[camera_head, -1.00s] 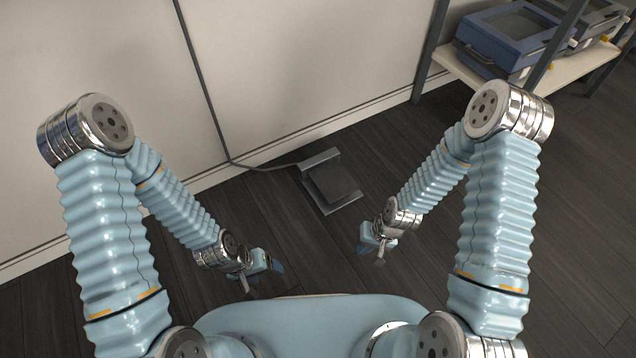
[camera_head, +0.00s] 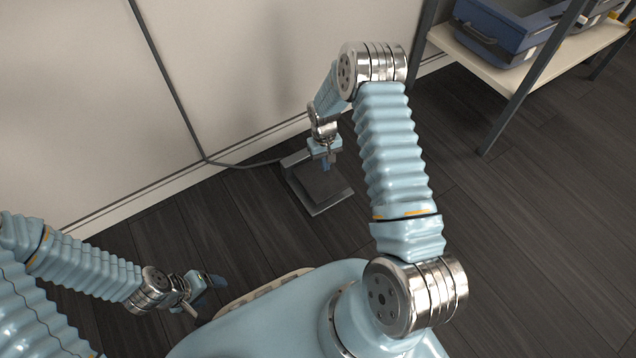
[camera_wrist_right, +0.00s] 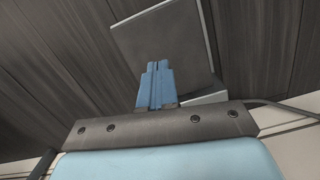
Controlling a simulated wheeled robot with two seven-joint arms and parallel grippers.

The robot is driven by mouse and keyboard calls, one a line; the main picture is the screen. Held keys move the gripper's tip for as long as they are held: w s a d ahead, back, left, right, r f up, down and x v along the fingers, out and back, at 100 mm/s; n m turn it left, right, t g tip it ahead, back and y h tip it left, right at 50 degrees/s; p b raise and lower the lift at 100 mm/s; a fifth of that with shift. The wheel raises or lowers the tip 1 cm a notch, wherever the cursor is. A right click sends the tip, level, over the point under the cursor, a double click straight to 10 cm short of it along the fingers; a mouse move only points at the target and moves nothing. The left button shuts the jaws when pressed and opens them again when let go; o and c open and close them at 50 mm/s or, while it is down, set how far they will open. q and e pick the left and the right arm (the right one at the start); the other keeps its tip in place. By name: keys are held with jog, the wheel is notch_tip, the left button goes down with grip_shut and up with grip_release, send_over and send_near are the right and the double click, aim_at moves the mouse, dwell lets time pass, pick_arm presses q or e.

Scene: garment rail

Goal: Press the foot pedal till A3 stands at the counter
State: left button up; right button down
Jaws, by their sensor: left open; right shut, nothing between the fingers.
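The dark foot pedal (camera_head: 318,186) lies on the floor by the wall, with a cable at its back. My right gripper (camera_head: 326,166) is shut and empty, pointing down over the back part of the pedal. In the right wrist view, the closed blue fingers (camera_wrist_right: 156,86) show against the grey pedal (camera_wrist_right: 165,45); whether they touch it I cannot tell. My left gripper (camera_head: 205,288) is open and empty, low at the left over the floor. Neither A3 nor the counter can be made out in these views.
A cable (camera_head: 240,165) runs from the pedal to the pale wall (camera_head: 240,70) behind it. A shelf (camera_head: 500,68) with a blue bin (camera_head: 505,35) stands at the back right. The dark floor (camera_head: 510,230) at the right is clear.

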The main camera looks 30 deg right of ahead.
aim_at(326, 183)
jog(key=shift+f, duration=0.1)
jog(key=shift+s+f+b, duration=0.25)
jog(key=shift+f+b, duration=0.65)
jog(key=shift+f, duration=0.8)
jog(key=shift+s+f+b, duration=0.2)
jog(key=shift+f+b, duration=0.65)
jog(key=shift+f, duration=0.85)
